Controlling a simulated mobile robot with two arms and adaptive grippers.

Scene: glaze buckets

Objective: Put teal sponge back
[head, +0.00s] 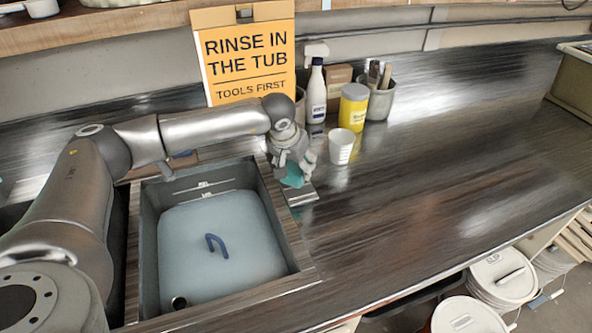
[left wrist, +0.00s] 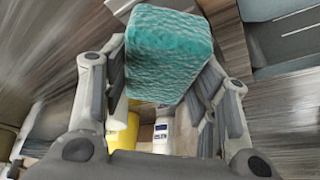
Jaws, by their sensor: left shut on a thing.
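The teal sponge (head: 292,176) is between the fingers of my left gripper (head: 292,164), beside the right rim of the sink tub. My left gripper is shut on it. The sponge also shows in the left wrist view (left wrist: 172,55) as a textured teal block, with dark finger pads at its sides. A small flat metal tray (head: 302,196) lies on the counter just under and in front of the sponge. I cannot tell whether the sponge touches it. My right gripper is not in view.
The water-filled sink tub (head: 305,262) with a blue handle-shaped thing (head: 216,245) is left of the sponge. A white cup (head: 341,148), yellow jar (head: 354,108), spray bottle (head: 316,92) and tool pot (head: 381,100) stand behind. The counter to the right is clear.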

